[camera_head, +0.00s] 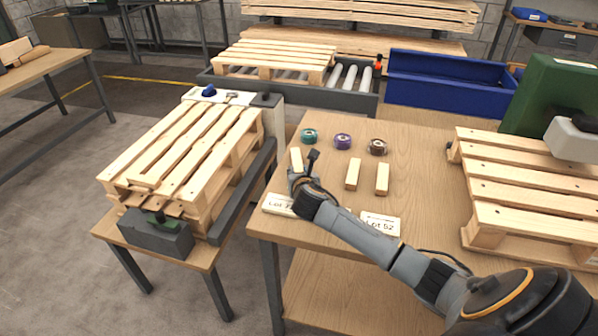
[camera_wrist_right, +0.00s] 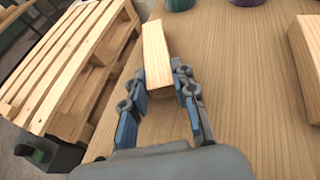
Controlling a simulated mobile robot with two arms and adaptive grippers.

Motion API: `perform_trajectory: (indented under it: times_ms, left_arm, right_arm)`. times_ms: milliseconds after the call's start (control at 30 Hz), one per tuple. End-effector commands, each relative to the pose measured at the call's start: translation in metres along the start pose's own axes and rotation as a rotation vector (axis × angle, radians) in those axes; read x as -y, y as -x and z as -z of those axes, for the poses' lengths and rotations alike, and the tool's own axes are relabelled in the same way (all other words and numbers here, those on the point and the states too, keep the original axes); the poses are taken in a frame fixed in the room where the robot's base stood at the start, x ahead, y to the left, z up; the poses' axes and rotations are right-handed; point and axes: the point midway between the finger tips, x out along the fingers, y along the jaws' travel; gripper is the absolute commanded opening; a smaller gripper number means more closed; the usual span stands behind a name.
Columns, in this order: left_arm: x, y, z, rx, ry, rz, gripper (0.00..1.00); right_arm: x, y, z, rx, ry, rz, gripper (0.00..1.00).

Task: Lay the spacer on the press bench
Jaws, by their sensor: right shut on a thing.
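My right gripper (camera_head: 301,178) reaches over the wooden bench (camera_head: 420,140) and is shut on a pale wooden spacer block (camera_head: 296,158). In the right wrist view the same block (camera_wrist_right: 157,50) lies between the two blue-padded fingers (camera_wrist_right: 160,97), its far end sticking out beyond them. I cannot tell whether it touches the bench top. Two similar spacer blocks, one in the middle (camera_head: 353,174) and one to its right (camera_head: 382,179), lie to the right of the gripper. My left gripper is not in view. Which bench is the press bench is not marked.
A lower bench on the left carries a pallet (camera_head: 190,140) with dark clamps. Teal (camera_head: 309,136), purple (camera_head: 343,141) and brown (camera_head: 378,147) rolls sit behind the blocks. A "Lot 52" card (camera_head: 380,224) lies in front. Another pallet (camera_head: 530,195) and a green machine (camera_head: 555,97) stand right.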

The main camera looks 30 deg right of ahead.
Motion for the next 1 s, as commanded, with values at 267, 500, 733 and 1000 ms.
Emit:
perform_trajectory:
  times_ms: [267,500,733,1000]
  left_arm:
    - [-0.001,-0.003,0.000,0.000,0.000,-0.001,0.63]
    - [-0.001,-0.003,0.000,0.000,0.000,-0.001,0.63]
    - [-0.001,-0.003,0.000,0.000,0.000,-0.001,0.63]
    - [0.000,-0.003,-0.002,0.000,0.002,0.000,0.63]
  right_arm:
    - [0.000,-0.003,0.014,-0.014,0.005,0.002,0.00]
    - [0.000,-0.003,0.019,-0.021,0.007,0.003,0.00]
    - [0.000,-0.003,0.019,-0.023,0.006,0.002,0.54]
    - [0.000,-0.002,0.020,-0.024,0.005,0.002,0.54]
